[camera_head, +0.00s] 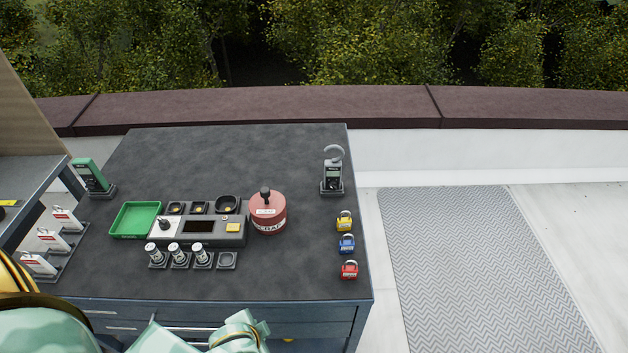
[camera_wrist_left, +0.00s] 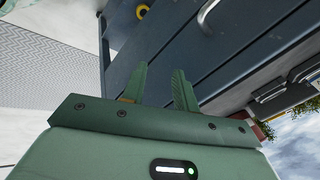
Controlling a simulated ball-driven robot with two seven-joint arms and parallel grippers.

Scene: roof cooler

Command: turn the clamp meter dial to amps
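The clamp meter (camera_head: 333,178) stands upright in a dark holder near the right back of the grey worktop. It has a grey hooked jaw on top and a dark body with a light face. Its dial is too small to read. My left gripper (camera_wrist_left: 160,88) shows in the left wrist view, with its two green fingers apart and nothing between them. It is in front of the cabinet's drawer fronts, away from the meter. Mint-green parts of my arm show at the bottom of the head view. My right gripper is not in view.
The worktop (camera_head: 230,158) is clear at the back. A red scrap canister (camera_head: 268,215), a grey panel unit (camera_head: 198,228) and a green tray (camera_head: 136,219) stand left of the meter. Yellow (camera_head: 344,223), blue (camera_head: 347,245) and red (camera_head: 349,271) padlocks lie along the right edge.

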